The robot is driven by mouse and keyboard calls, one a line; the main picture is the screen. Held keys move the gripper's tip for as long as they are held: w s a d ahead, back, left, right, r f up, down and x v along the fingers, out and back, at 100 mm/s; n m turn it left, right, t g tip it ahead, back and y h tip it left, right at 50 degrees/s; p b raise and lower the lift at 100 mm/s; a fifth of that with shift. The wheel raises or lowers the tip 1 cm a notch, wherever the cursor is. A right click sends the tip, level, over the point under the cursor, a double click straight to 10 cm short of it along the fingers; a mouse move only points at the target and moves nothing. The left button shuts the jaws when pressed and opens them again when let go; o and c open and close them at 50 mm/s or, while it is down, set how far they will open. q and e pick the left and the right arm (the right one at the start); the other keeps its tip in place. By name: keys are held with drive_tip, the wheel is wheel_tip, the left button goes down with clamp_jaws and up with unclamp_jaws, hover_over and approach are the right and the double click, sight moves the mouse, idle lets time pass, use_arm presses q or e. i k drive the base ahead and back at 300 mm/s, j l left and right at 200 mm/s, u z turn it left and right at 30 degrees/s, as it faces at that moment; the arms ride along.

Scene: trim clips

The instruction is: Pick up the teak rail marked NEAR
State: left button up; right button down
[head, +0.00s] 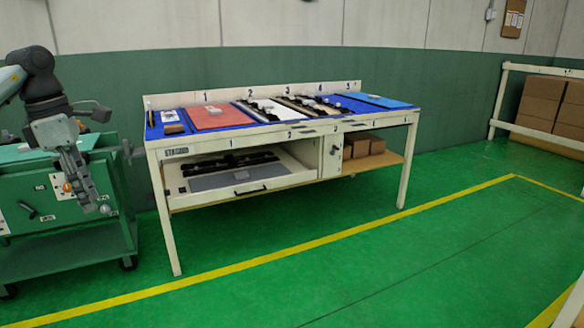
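I cannot make out a rail marked NEAR; any lettering on the parts is too small to read. A white workbench (163,207) stands ahead with a blue top. Dark strip-like parts (258,112) lie on white sheets near the middle of its top. A small brown block (174,129) lies at its left end. More dark long parts (232,165) lie in the open space under the top. My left gripper (88,203) hangs pointing down at the left, in front of the green cart and well apart from the bench. Its finger opening is unclear. My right gripper is out of view.
A green cart (60,262) stands left of the bench. An orange mat (222,114) and a blue tray (376,100) lie on the bench top. Brown boxes (360,145) sit on its lower shelf. A box rack (495,105) stands far right. Green floor in front is clear.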

sight(297, 103)
drive_tip(key=i+j+z, duration=0.1)
drive_tip(key=i+z, duration=0.3)
drive_tip(key=i, duration=1.25)
drive_tip(key=i+j+z, duration=0.1)
drive_tip(key=i+z, duration=0.15)
drive_tip(key=i, duration=1.45)
drive_tip(key=i+u, duration=0.25)
drive_tip(key=i, duration=0.4)
drive_tip(key=i+l+u, duration=0.25)
drive_tip(key=i, duration=0.4)
